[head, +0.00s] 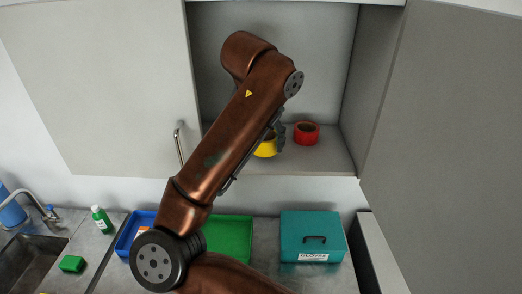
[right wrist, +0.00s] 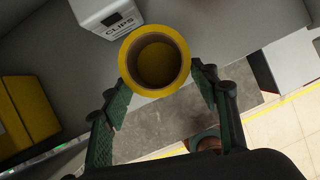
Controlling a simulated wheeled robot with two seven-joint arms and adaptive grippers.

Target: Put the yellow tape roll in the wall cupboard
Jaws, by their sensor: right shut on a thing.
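The wall cupboard (head: 325,165) stands open in the middle of the head view, with its grey inside showing. My right arm reaches up across it, and my right gripper (head: 279,136) is inside the opening, partly hidden by the arm. It is shut on the yellow tape roll (head: 265,149), near the cupboard floor; I cannot tell if the roll touches it. In the right wrist view the yellow roll (right wrist: 154,60) sits between the two fingertips of the right gripper (right wrist: 164,88), its round hole facing the camera. My left gripper is not in view.
A red tape roll (head: 306,134) stands just right of the yellow one. The open door (head: 455,130) is at right. A white CLIPS box (right wrist: 106,14) and a yellow box (right wrist: 28,108) show in the wrist view. A teal gloves box (head: 313,236) and green tray (head: 229,238) are below.

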